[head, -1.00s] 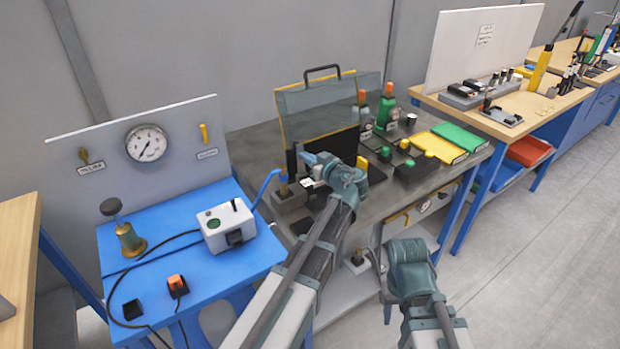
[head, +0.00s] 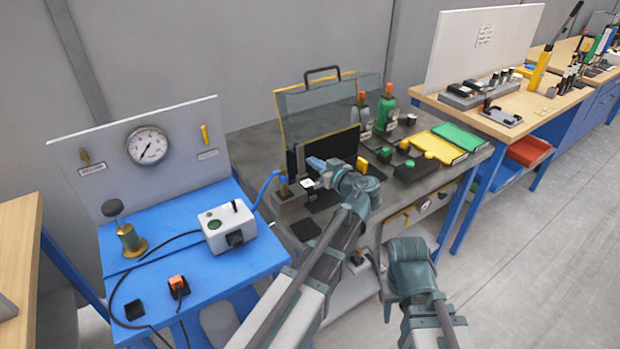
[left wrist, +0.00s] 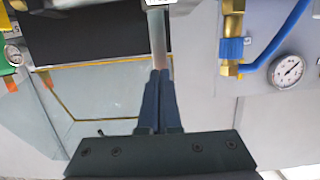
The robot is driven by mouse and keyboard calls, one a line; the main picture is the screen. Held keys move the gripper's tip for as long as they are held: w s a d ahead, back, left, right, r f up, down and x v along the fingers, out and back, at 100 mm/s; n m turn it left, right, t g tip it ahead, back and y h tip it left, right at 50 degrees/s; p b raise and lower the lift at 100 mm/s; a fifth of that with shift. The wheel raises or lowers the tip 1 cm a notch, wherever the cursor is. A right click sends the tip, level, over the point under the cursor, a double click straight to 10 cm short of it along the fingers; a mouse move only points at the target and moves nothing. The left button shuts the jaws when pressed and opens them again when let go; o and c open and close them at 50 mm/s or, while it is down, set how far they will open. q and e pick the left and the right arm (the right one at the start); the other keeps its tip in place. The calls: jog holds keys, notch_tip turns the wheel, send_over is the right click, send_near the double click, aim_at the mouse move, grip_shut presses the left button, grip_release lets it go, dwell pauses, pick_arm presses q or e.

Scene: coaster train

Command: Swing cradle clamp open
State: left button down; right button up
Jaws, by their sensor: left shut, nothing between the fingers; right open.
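My left gripper (head: 312,164) is over the front left of the grey bench, in front of a black panel (head: 342,147). In the left wrist view its dark blue fingers (left wrist: 161,78) are closed together with nothing between them. A slim grey bar (left wrist: 157,35) with a white label at its top lies at the fingertips; I cannot tell whether they touch. It may be the clamp's arm. In the head view a small white label (head: 307,184) shows beside the gripper. The cradle is mostly hidden by my left arm. My right gripper (head: 387,300) is low at the front, away from the bench top.
A brass fitting (left wrist: 232,40) with a blue collar and hose stands right of the bar. A clear yellow-edged guard (head: 318,105) stands behind. A blue table (head: 190,270) with a white box (head: 228,226) is left.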

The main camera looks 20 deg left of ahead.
pick_arm(q)
jog(key=shift+p+v, duration=0.55)
jog(key=shift+v, duration=2.35)
pick_arm(e)
jog(key=shift+r, duration=0.55)
